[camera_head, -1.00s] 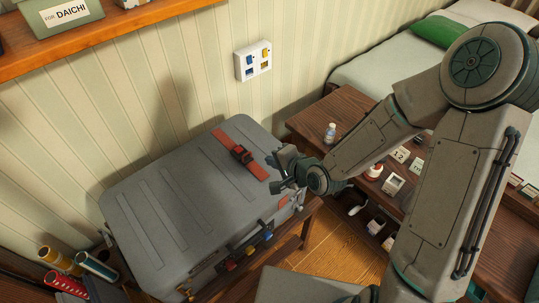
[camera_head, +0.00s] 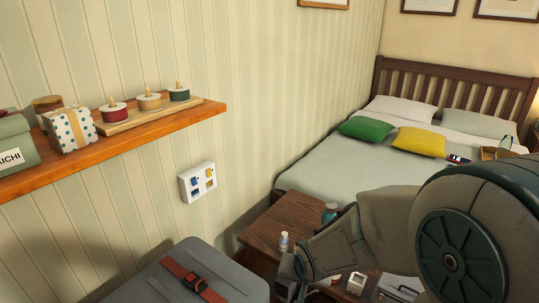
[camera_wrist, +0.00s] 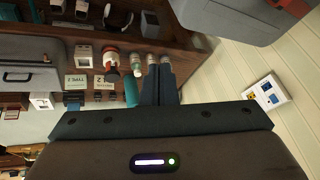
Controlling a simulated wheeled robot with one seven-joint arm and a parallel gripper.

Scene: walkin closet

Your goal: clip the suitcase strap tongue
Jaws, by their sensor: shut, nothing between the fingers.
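The grey suitcase (camera_head: 150,284) is at the bottom of the head view, cut off by the frame edge. A red strap (camera_head: 178,267) runs over its lid, with a dark buckle (camera_head: 194,281) on it. Whether the tongue sits in the buckle cannot be told. My gripper (camera_head: 287,290) is right of the suitcase, apart from the strap and mostly cut off. In the wrist view its fingers (camera_wrist: 160,62) are together and empty. A corner of the suitcase (camera_wrist: 225,20) and a bit of red strap (camera_wrist: 289,5) show at that view's top right.
A wooden table (camera_head: 262,226) beside the suitcase bears a small white bottle (camera_head: 284,243) and other small items. A switch panel (camera_head: 197,181) is on the striped wall. A shelf (camera_head: 120,147) juts out above the suitcase. A bed (camera_head: 345,168) stands behind.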

